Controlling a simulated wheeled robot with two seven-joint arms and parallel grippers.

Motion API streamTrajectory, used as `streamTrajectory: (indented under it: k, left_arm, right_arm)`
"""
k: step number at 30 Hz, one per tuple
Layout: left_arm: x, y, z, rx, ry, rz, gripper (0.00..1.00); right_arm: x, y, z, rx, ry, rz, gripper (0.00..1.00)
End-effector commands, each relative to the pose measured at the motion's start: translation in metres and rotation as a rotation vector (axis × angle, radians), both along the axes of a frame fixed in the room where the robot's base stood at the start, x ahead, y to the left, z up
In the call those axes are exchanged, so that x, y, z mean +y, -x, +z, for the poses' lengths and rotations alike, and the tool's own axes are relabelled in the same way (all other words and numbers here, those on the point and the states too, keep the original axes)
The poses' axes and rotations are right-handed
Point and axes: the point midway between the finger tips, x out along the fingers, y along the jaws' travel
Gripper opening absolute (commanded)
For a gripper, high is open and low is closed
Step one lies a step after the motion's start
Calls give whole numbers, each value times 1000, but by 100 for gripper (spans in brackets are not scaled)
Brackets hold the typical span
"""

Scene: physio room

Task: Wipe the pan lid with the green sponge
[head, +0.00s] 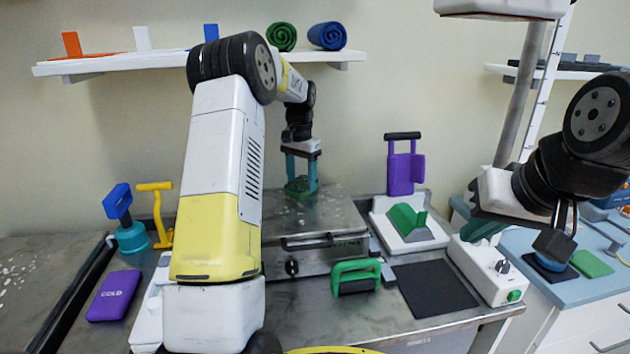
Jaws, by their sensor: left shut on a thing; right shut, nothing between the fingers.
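My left gripper (301,178) has its teal fingers pointing down over the metal pan unit at the middle of the counter. It is shut on the green sponge (300,188), which shows low between the fingers. The sponge is at the top of the grey metal pan lid (335,212), toward its back; whether it presses on the lid is hard to tell. The lid is down, with a handle along its front; my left arm hides its left part. My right gripper (482,230) is shut and empty, above the white control box at the right.
A green-handled tool (357,276) and a black mat (434,288) lie in front. A white stand with a green wedge (408,221), the control box (492,272) and a purple holder (404,170) are to the right. A purple cold pack (114,296) lies left. A shelf (150,62) hangs above.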

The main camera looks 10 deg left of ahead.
Motion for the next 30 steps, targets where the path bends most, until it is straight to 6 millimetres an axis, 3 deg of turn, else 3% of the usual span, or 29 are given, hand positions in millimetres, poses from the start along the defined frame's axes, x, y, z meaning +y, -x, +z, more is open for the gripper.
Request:
streamTrajectory:
  k: [16,30]
  left_arm:
    - [27,10,-4,4,-2,2,25]
    - [14,41,-4,11,0,0,25]
  right_arm:
    - [0,0,0,0,0,0,0]
    - [0,0,0,0,0,0,0]
